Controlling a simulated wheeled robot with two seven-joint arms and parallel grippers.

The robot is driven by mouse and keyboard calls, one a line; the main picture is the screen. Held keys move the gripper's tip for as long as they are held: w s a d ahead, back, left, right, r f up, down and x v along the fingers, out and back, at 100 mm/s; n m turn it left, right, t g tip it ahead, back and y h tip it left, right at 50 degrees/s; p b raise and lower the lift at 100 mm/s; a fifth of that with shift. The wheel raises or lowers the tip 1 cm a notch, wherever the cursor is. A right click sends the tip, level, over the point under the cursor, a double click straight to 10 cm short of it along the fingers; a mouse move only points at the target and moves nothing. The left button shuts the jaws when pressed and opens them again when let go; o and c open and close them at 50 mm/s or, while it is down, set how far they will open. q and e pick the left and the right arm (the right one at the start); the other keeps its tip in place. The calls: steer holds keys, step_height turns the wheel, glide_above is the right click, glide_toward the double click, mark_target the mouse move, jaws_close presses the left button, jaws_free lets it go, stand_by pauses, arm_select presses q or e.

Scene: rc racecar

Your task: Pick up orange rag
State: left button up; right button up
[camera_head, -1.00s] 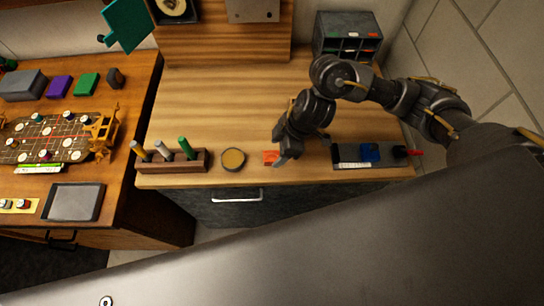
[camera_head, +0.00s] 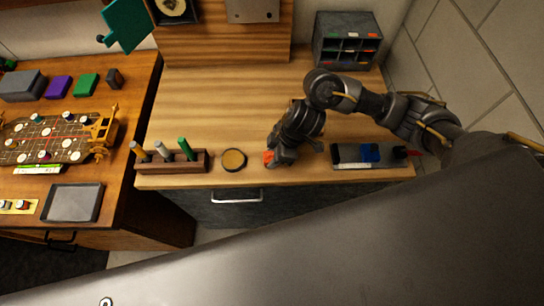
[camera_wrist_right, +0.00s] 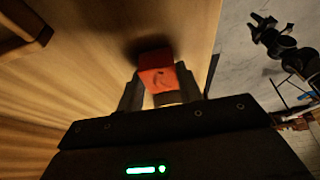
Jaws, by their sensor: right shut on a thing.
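The orange rag (camera_head: 268,157) is at the front part of the wooden table, mostly covered by my right gripper (camera_head: 274,161) in the head view. In the right wrist view the orange rag (camera_wrist_right: 158,79) sits between the two dark fingers of my right gripper (camera_wrist_right: 160,95), which are shut on it. The wooden surface lies close behind the rag, with a dark shadow beside it. I cannot tell whether the rag is clear of the table. My left gripper does not show.
A round tin (camera_head: 234,160) stands just left of the rag. A wooden holder (camera_head: 172,166) with several upright tools is further left. A dark tray (camera_head: 345,155) with a blue item lies to the right. A drawer cabinet (camera_head: 347,40) stands at the back. The table's middle is clear.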

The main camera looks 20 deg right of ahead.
steer(key=shift+r, duration=0.6)
steer(key=s+a+r, duration=0.2)
steer(key=a+r, duration=0.9)
steer(key=a, duration=0.2)
steer(key=shift+s+a+r+b, duration=0.3)
steer(key=shift+s+a+r, duration=0.05)
steer(key=shift+a+r, duration=0.05)
